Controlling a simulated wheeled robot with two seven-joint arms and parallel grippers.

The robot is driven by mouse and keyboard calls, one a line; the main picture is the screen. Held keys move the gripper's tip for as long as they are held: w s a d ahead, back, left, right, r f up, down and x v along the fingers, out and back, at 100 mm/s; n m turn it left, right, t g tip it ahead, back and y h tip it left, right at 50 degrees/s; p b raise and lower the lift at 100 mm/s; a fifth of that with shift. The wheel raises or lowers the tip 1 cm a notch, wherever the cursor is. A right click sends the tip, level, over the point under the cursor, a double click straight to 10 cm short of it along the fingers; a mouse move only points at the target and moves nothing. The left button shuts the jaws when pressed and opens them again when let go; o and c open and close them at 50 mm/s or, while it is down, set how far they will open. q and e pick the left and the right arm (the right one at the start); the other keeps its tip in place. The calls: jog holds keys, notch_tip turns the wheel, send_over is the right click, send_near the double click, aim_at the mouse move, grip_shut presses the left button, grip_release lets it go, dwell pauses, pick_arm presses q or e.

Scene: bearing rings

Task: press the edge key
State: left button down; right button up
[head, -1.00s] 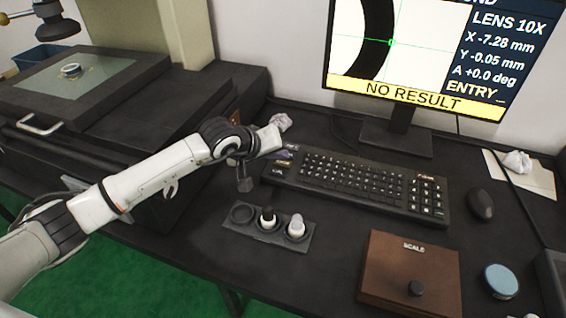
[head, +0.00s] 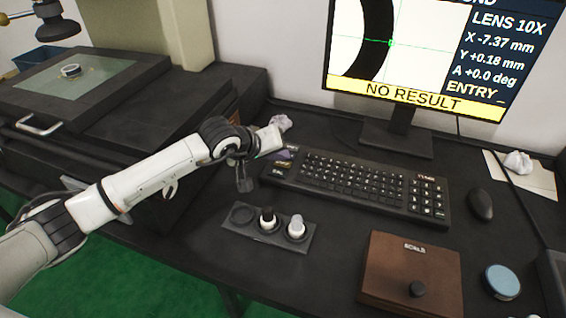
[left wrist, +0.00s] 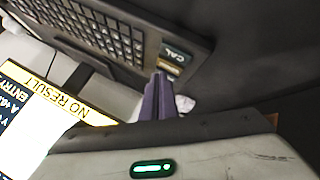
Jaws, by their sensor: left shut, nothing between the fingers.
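The dark keyboard (head: 350,188) lies on the desk below the monitor, with a short column of wider keys at its left end. One key there reads CAL (left wrist: 178,52), and a pale-labelled key (left wrist: 169,68) sits beside it. I cannot read a label saying edge; part of this column is hidden by my fingers. My left gripper (head: 284,154) is shut and empty, its purple fingers at the keyboard's left end. In the left wrist view the fingertips (left wrist: 159,77) are close to the pale-labelled key; I cannot tell whether they touch. My right gripper is not in view.
The monitor (head: 410,92) shows NO RESULT and an ENTRY line. A brown SCALE box (head: 400,270), a mouse (head: 480,204) and a blue-topped round tin (head: 502,281) are at right.

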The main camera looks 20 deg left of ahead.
pick_arm(q)
jog(key=shift+s+f, duration=0.4)
jog(key=shift+f, duration=0.4)
jog(key=shift+w+a+r+p, duration=0.15)
jog(key=shift+r+p, duration=0.4)
jog(key=shift+r, duration=0.25)
jog(key=shift+r+p, duration=0.85)
jog(key=shift+r, duration=1.1)
jog(key=shift+w, duration=0.1)
